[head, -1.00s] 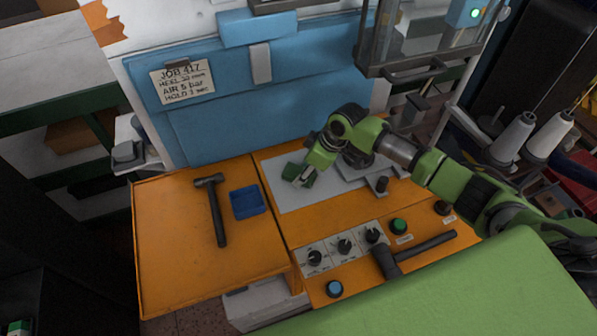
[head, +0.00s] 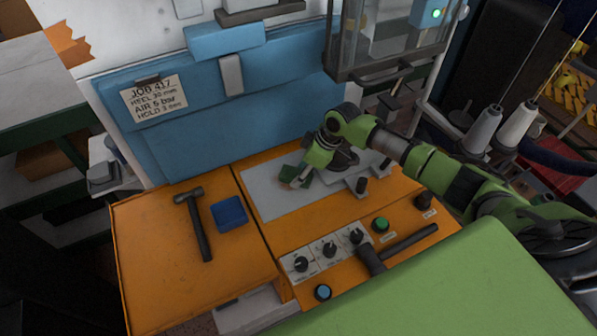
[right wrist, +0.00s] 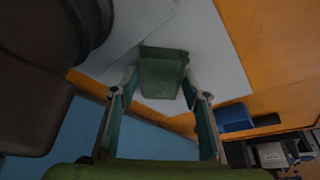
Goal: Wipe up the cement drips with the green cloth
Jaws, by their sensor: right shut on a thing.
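The green cloth (head: 290,173) is a small folded dark green pad on the pale grey sheet of the orange bench. My right gripper (head: 298,183) is shut on it, low over the sheet. In the right wrist view the cloth (right wrist: 160,72) sits between the two fingertips (right wrist: 162,95), against the pale sheet. I cannot make out any cement drips on the sheet; the arm and cloth hide part of it. My left gripper is not in view.
The pale sheet (head: 268,198) is bare to the left of the cloth. A hammer (head: 200,228) and a blue tray (head: 229,213) lie left of it. A control panel with knobs (head: 329,250) and a black lever (head: 405,243) are in front. A blue panel (head: 235,120) stands behind.

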